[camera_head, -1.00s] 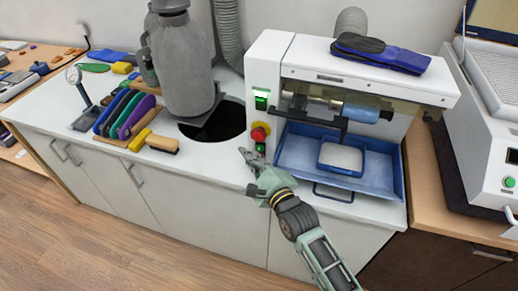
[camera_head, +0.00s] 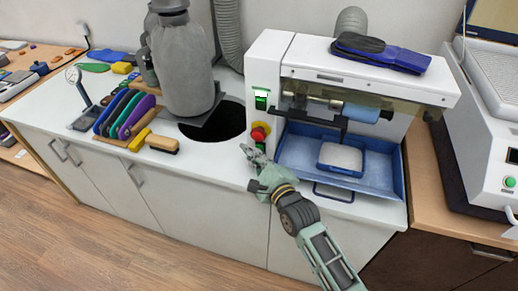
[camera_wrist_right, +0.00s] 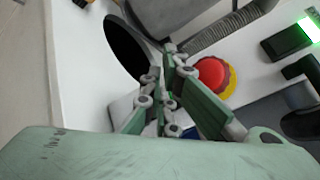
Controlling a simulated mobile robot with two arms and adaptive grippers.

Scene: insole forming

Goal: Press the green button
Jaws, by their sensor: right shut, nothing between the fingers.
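The white grinding machine (camera_head: 270,60) has a panel on its left front. A lit green switch (camera_head: 261,99) is at the top; its glow also shows in the right wrist view (camera_wrist_right: 297,37). A red knob on a yellow base (camera_head: 259,132) is below it, also seen in the right wrist view (camera_wrist_right: 211,73). My right gripper (camera_head: 244,149) is shut and empty, close to the panel just below and left of the red knob. Contact cannot be told. My left gripper is out of view.
A blue tray (camera_head: 290,155) lies under the machine's roller, right of my gripper. A grey canister (camera_head: 185,65) stands by a dark round hole (camera_head: 225,122) at left. Coloured tools (camera_head: 125,112) stand further left. Another white machine (camera_head: 480,160) is at far right.

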